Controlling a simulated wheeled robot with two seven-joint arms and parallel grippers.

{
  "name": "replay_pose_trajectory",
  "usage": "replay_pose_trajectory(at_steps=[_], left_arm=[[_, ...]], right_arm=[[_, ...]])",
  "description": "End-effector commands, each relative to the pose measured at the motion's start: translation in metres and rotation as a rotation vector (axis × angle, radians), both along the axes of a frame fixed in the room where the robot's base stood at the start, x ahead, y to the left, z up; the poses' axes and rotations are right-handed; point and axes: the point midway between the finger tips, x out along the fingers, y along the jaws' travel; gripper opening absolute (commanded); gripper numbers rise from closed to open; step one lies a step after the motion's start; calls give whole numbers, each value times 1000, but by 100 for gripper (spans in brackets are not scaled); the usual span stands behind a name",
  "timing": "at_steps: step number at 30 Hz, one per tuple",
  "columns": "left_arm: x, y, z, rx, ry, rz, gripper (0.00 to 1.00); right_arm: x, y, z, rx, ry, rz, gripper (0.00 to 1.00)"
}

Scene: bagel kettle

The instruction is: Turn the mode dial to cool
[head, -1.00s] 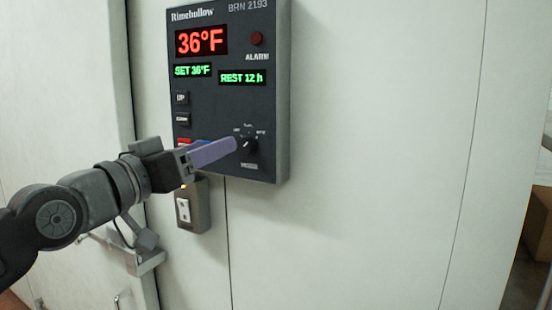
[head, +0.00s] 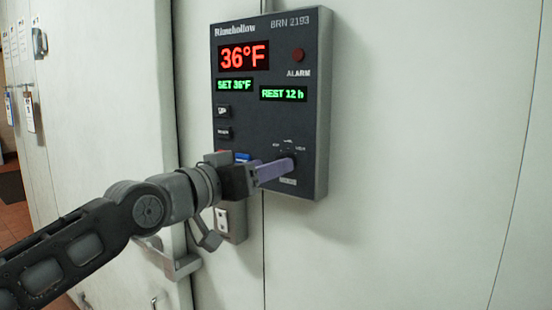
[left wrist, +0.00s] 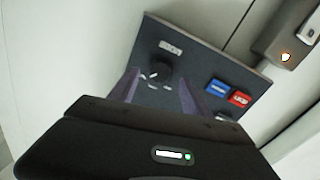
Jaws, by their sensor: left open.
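The mode dial (head: 291,154) is a small dark round knob low on the right of the dark control panel (head: 309,100), with small marks above it and a label below. In the left wrist view the dial (left wrist: 158,71) shows between the tips of two purple fingers. My left gripper (head: 288,166) is open at the dial, and its fingers hide part of the knob in the head view. I cannot tell whether the fingers touch it. The dial's setting is too small to read. My right gripper is not in view.
The panel reads 36°F, SET 36°F and REST 12 h, with a dark red alarm lamp (head: 298,55). A blue button (left wrist: 218,88) and a red button (left wrist: 240,98) sit beside the dial. A grey box (head: 231,219) is below the panel. The white wall right of it is clear.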

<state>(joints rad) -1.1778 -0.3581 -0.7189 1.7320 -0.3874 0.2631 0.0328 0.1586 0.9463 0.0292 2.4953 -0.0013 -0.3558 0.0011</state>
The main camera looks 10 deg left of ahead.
Motion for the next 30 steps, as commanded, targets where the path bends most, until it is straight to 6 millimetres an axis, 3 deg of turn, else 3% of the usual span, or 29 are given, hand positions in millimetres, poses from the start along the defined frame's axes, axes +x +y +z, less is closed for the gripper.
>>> replay_pose_trajectory(at_steps=[7, 19, 30], left_arm=[[23, -12, 2, 1, -1, -2, 57], [28, -13, 0, 1, -1, 1, 57], [28, -13, 0, 1, -1, 1, 26]], right_arm=[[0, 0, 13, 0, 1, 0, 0], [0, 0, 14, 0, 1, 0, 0], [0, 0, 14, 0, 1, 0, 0]])
